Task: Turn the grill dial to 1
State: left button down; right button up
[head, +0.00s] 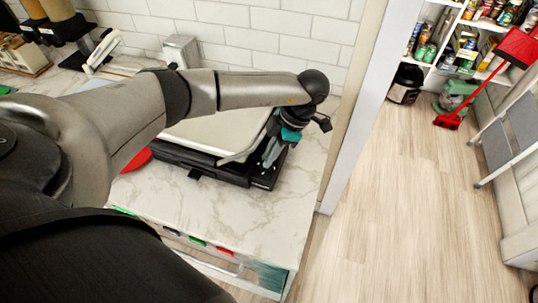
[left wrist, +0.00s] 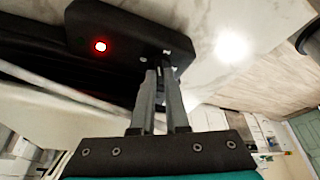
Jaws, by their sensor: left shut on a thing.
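The grill (head: 190,158) stands on the marble counter, with a pale lid and a black base. My left gripper (head: 268,160) reaches down at the right end of the grill, at its black control box. In the left wrist view the black control box (left wrist: 108,25) carries a lit red light (left wrist: 100,46). There my left gripper (left wrist: 161,72) has its two grey fingers close together against the edge of the box, shut on the grill dial. The dial is mostly hidden between the fingertips, and its setting cannot be read. My right gripper is not in view.
The marble counter (head: 235,208) is clear in front of the grill. A metal appliance (head: 181,51) stands behind near the tiled wall. The counter ends at the right beside a door frame (head: 362,100).

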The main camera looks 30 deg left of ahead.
pick_arm(q)
jog(key=m+t, duration=0.1)
jog(key=m, duration=0.1)
jog(key=m+t+b, duration=0.1)
jog(key=m, duration=0.2)
jog(key=shift+s+d+m+y, duration=0.1)
jog(key=shift+m+y, duration=0.2)
jog(key=shift+y, duration=0.1)
dwell(0.3)
jog(key=c, duration=1.2)
grip_release()
jog(key=v, duration=1.5)
jog(key=shift+d, duration=0.2)
jog(key=shift+s+r, duration=0.1)
